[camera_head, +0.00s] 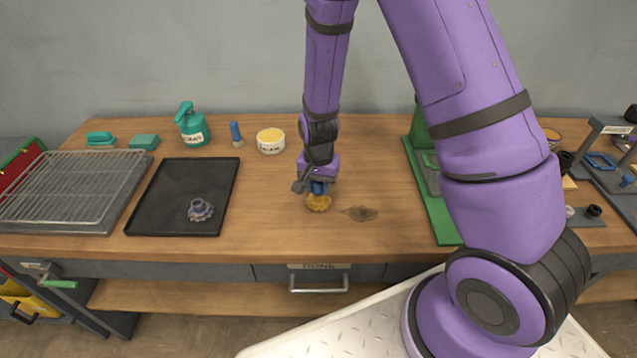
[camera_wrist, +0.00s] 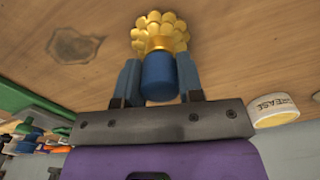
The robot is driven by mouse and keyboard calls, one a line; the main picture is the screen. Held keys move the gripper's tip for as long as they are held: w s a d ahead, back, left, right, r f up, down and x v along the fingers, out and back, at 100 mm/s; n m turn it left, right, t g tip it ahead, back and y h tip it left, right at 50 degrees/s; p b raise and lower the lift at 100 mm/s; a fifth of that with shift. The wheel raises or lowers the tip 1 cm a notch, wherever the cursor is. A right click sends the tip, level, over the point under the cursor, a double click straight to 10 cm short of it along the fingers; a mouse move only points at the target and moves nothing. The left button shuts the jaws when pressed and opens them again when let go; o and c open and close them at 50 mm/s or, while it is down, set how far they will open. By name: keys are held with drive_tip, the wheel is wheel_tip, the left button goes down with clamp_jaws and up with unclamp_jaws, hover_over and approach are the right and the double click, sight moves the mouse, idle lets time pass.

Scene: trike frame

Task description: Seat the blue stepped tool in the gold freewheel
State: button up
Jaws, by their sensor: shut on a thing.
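The gold freewheel (camera_head: 318,203) lies on the wooden bench, just below my gripper. It also shows in the wrist view (camera_wrist: 160,30), with its toothed rim beyond the fingertips. The blue stepped tool (camera_wrist: 157,78) is between my gripper's two fingers (camera_wrist: 159,80), and its end lines up with the middle of the freewheel. In the head view the blue tool (camera_head: 319,187) shows as a small patch above the freewheel. My gripper (camera_head: 318,185) is shut on the tool. The contact between tool and freewheel is partly hidden, so I cannot tell how deep the tool sits.
A black tray (camera_head: 168,225) holding a grey cog (camera_head: 200,210) is to the left. A grease tub (camera_head: 270,140), a brush (camera_head: 235,133) and a teal spray bottle (camera_head: 191,125) stand behind. A green stand (camera_head: 440,222) is to the right. The bench around the freewheel is clear.

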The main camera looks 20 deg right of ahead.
drive_tip(key=o, duration=1)
drive_tip(key=shift+o, duration=0.2)
wheel_tip(320, 180, up, 11)
drive_tip(key=shift+f, duration=0.1)
drive_tip(key=s+d+r+n+t, duration=0.1)
drive_tip(key=s+d+r+n, duration=0.1)
drive_tip(key=s+r, duration=0.45)
drive_tip(key=s+d+r+n+t+y, duration=0.1)
drive_tip(key=s+r, duration=0.2)
drive_tip(key=r, duration=0.6)
drive_tip(key=s+d+r+n+t, duration=0.2)
drive_tip(key=s+r, duration=0.2)
drive_tip(key=r, duration=0.4)
drive_tip(key=s+d+r+n+t+h, duration=0.1)
drive_tip(key=s+r, duration=0.3)
drive_tip(key=s, duration=0.5)
drive_tip(key=shift+s+d+r+n, duration=0.25)
drive_tip(key=shift+d+n, duration=0.2)
drive_tip(key=shift+n, duration=0.25)
